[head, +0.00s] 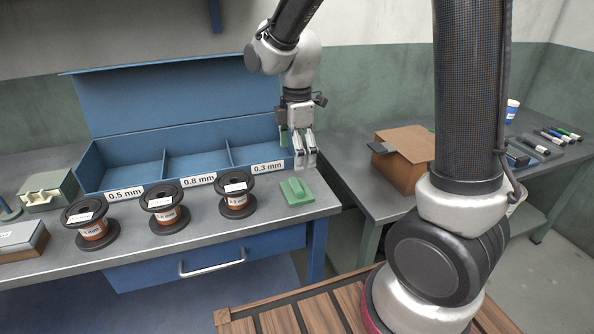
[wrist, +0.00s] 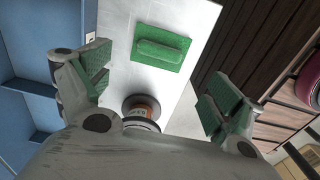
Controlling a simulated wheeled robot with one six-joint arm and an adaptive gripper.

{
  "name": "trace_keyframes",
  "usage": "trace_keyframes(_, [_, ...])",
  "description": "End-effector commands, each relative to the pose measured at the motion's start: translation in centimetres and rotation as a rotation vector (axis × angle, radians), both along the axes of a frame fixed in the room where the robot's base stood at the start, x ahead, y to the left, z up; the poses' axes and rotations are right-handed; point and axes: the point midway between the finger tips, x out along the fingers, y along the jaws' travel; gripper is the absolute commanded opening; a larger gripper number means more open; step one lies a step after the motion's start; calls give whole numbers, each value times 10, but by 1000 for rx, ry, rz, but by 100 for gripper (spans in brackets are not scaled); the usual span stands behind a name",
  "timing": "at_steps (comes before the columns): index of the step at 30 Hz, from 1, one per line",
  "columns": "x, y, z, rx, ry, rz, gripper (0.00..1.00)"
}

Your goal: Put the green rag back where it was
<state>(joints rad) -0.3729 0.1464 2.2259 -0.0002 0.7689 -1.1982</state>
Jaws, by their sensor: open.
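The green rag (head: 296,191) lies on the grey workbench near its right end, in front of the 0.3 mm compartment. It is a flat square with a raised ridge along its middle. In the wrist view the rag (wrist: 160,48) lies on the bench top beyond my fingers. My gripper (head: 304,157) is above and behind the rag, pointing down, at the right end of the blue box. The rag is apart from the fingers.
Three copper spools (head: 237,197) stand in a row left of the rag. The blue box (head: 125,172) with labelled, empty-looking compartments and a raised lid stands behind them. A side table to the right holds a brown box (head: 408,160). A small green case (head: 47,190) is at left.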

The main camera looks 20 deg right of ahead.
Motion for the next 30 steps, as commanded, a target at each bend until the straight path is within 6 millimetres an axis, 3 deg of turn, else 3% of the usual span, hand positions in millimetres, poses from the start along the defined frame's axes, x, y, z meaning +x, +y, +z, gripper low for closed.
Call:
trace_keyframes(3, [1,0,16,1,-2,0,92])
trace_keyframes(10, [-1,-2,26,1,-3,-10,92])
trace_keyframes(14, [-13,-20,46,16,-37,-146,92])
trace_keyframes(17, [-37,-50,77,47,-91,-383,92])
trace_keyframes(21, [-89,-96,114,116,-175,-807,92])
trace_keyframes(27, [-158,-135,135,228,-260,-1310,92])
trace_keyframes(30, [-179,-143,136,269,-282,-1460,92])
